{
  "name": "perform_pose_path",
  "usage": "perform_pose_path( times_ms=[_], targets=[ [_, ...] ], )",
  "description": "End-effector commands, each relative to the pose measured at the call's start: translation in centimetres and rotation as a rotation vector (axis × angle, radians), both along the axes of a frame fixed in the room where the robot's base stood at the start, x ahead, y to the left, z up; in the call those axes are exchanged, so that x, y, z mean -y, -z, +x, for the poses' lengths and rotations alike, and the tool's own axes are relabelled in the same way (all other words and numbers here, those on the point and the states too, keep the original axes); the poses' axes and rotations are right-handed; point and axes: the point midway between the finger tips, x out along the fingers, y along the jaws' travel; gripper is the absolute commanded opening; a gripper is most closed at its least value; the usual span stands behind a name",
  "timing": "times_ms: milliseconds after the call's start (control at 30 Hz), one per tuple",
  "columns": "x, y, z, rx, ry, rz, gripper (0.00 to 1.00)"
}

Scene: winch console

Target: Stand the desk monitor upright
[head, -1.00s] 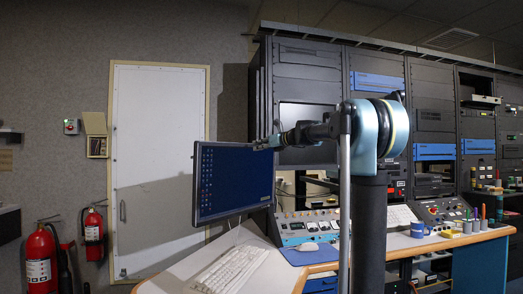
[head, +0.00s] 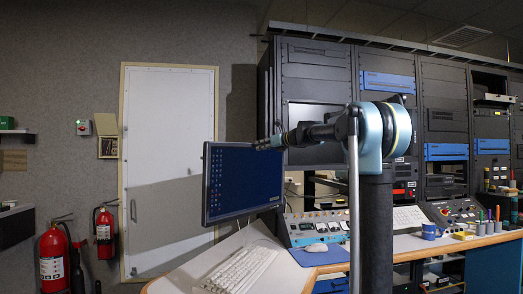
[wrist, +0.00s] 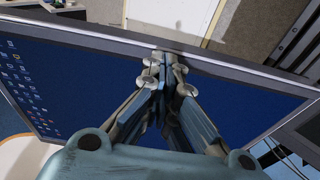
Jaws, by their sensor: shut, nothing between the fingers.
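The desk monitor (head: 243,184) is at the left end of the desk in the head view, with a blue screen and icons down its left side. Its screen looks close to upright, but I cannot tell the exact tilt, and its base is mostly hidden. My gripper (head: 262,144) is at the monitor's top edge, right of its middle. In the wrist view the monitor (wrist: 75,80) spans the picture behind the fingers. There my gripper (wrist: 166,65) is shut and empty, fingertips at the top bezel; I cannot tell if they touch it.
A white keyboard (head: 240,268) lies on the desk (head: 192,270) in front of the monitor. A sloped control panel (head: 315,229), a mouse (head: 315,247) and a blue mat (head: 322,257) are to the right. Tall equipment racks (head: 309,75) stand behind. A white door (head: 168,120) is at left.

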Motion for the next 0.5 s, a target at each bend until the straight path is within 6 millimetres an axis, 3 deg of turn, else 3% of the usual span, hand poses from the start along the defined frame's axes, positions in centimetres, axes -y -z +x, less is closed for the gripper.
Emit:
perform_pose_path(
  times_ms=[500],
  targets=[
    [-0.52, -0.12, 0.34, 0.0, 0.0, 0.0, 0.0]
  ],
)
